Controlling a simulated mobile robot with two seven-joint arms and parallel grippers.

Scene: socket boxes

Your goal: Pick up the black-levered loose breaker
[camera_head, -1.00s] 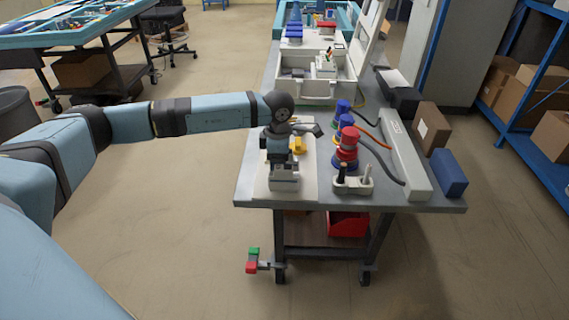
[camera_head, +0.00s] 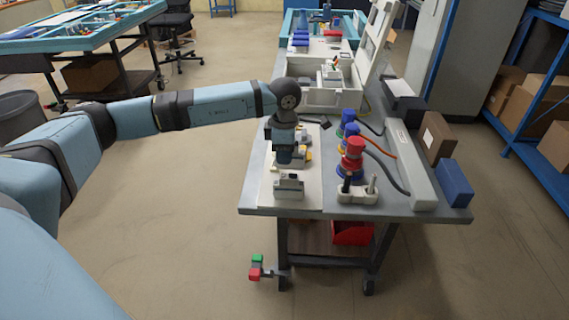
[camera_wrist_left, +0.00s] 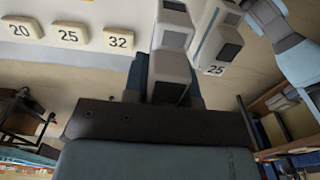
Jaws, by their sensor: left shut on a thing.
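My left gripper (camera_head: 285,160) points down over the pale board (camera_head: 256,190) at the table's left side. It is shut on a pale grey breaker, which is mostly hidden by the fingers in the head view. In the left wrist view a pale grey breaker with a dark face (camera_wrist_left: 172,45) sits at the jaws (camera_wrist_left: 168,85). A second pale breaker with a dark part (camera_wrist_left: 222,50) lies just right of it, near a "25" label. In the head view a grey breaker (camera_head: 289,187) stands apart on the board's near end. My right gripper is not in view.
Red and blue plugs (camera_head: 352,155) and a socket strip (camera_head: 357,194) stand right of the board. A long grey box (camera_head: 408,165) and a blue block (camera_head: 454,184) line the right edge. An open grey enclosure (camera_head: 318,92) stands behind. Number tags (camera_wrist_left: 72,35) show in the wrist view.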

